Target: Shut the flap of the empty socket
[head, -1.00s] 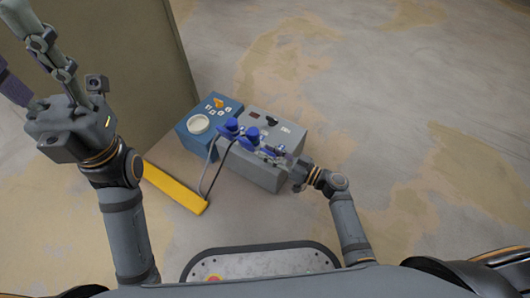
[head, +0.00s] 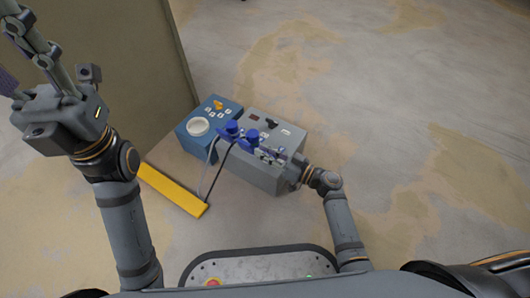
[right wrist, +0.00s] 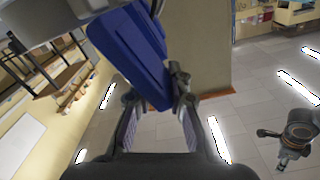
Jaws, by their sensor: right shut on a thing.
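The grey socket box (head: 250,178) stands on the floor at the middle of the head view. Two blue plugs or caps (head: 232,127) with cables show on its left side. My right gripper (head: 272,155) is at the near right part of the box top. In the right wrist view, a blue flap (right wrist: 135,50) reaches down between the fingers of my right gripper (right wrist: 160,120), tilted. The gripper is shut on it. The socket under it is hidden. My left gripper (head: 45,55) is raised at the top left, far from the box; its jaws are unclear.
A blue box (head: 185,137) with a white round part and small switches adjoins the grey box on the left. A yellow bar (head: 172,190) lies on the floor in front. A tall, plain panel (head: 110,60) stands behind on the left. The floor at right is clear.

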